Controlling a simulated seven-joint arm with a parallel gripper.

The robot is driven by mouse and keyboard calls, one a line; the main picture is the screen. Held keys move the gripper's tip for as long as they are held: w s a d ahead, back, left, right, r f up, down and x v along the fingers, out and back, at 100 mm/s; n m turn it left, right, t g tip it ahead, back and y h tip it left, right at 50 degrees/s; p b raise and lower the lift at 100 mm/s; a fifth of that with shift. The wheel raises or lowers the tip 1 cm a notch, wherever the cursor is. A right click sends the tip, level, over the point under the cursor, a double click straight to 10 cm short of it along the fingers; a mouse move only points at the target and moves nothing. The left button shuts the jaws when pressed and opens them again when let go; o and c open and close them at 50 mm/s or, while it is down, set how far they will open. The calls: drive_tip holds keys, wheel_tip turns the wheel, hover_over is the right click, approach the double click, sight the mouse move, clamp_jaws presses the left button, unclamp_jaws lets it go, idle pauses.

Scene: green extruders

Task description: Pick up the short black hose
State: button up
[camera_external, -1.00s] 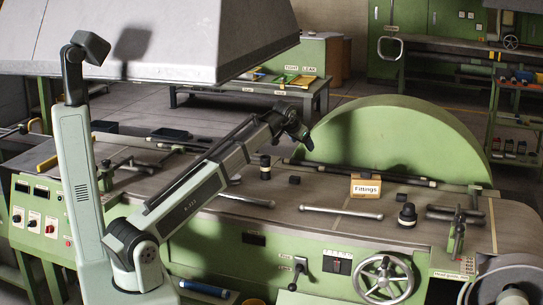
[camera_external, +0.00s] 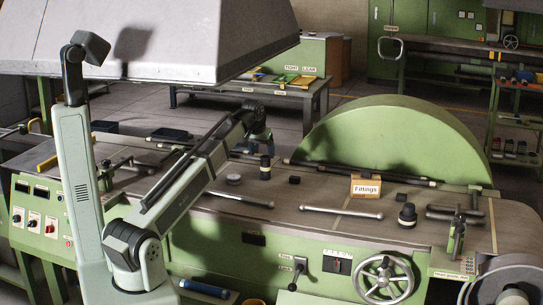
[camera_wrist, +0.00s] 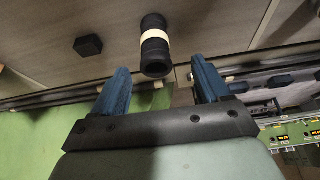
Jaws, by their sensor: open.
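A short black hose (camera_external: 265,167) with a pale band around its middle stands upright on the machine's worktop. It also shows in the wrist view (camera_wrist: 154,50), top centre, with its cream band clear. My gripper (camera_wrist: 160,70) is open, with its two blue fingers apart and nothing between them. In the wrist view the hose appears beyond the fingertips, within the gap between them. In the external view my gripper (camera_external: 262,138) is above the hose and not touching it.
Metal rods (camera_external: 240,199) lie in front and a long dark rod runs behind. A Fittings box (camera_external: 365,186) stands to the right.

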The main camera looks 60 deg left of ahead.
sight(266, 165)
drive_tip(key=shift+w+x, duration=0.1)
drive_tip(key=shift+x, duration=1.95)
drive_tip(key=shift+w+x, duration=0.15)
drive_tip(key=shift+x, duration=1.85)
drive_tip(key=shift+d, duration=0.2)
drive_tip(key=c, duration=1.1)
